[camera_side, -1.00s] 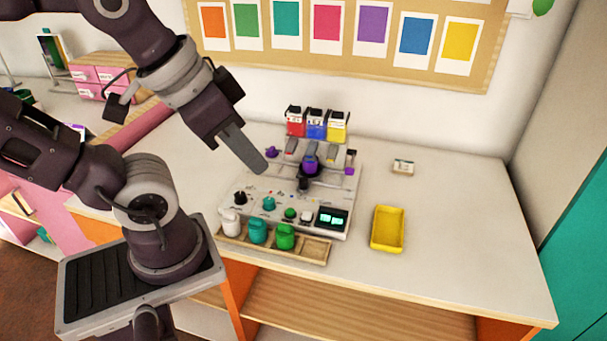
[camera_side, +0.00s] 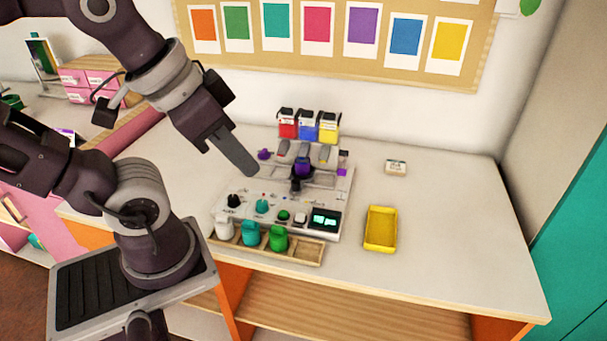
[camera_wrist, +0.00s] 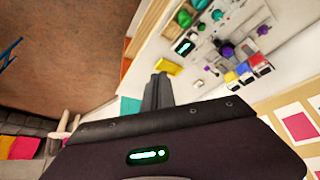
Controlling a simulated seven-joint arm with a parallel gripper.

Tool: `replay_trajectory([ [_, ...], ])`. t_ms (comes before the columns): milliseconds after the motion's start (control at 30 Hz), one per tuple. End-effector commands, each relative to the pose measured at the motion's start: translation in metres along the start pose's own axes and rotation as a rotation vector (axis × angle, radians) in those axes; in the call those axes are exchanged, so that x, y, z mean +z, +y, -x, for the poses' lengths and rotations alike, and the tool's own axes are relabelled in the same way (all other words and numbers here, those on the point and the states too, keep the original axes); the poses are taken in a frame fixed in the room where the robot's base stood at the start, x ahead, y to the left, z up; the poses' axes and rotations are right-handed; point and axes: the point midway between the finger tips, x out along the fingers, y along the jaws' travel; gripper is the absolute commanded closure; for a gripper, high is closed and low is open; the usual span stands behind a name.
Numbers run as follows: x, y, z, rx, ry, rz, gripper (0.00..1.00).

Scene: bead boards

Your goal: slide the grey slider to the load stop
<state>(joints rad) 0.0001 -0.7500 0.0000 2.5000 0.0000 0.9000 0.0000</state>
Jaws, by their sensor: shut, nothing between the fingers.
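The white bead machine (camera_side: 235,190) stands on the table, and its panel also shows in the wrist view (camera_wrist: 208,43). A rail with a dark carriage (camera_side: 296,184) and a purple cup (camera_side: 302,166) crosses its back half. The cup also shows in the wrist view (camera_wrist: 227,50). I cannot clearly pick out the grey slider or the load stop at this size. My gripper (camera_side: 253,171) is shut and empty, pointing down toward the machine's left back part in the side view. The wrist view shows its fingers (camera_wrist: 158,90) apart from the machine, with nothing held.
Red (camera_side: 288,125), blue (camera_side: 308,127) and yellow (camera_side: 329,128) containers stand behind the machine. A wooden tray (camera_side: 308,251) with white, teal and green jars lies in front. A yellow tray (camera_side: 381,229) and a small white box (camera_side: 396,167) lie right.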

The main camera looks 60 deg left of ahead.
Motion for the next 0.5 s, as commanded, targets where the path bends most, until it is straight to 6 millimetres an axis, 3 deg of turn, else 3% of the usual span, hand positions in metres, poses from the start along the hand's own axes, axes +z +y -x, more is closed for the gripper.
replay_trajectory([
  [200, 0.0, 0.0, 0.0, 0.0, 0.0, 0.0, 1.0],
  [300, -0.004, -0.001, -0.001, -0.004, -0.007, 0.012, 0.82],
  [367, -0.016, -0.006, -0.006, -0.015, -0.032, 0.049, 0.71],
  [433, -0.041, -0.017, -0.018, -0.039, -0.078, 0.128, 0.57],
  [500, -0.072, -0.037, -0.041, -0.071, -0.137, 0.237, 0.55],
])
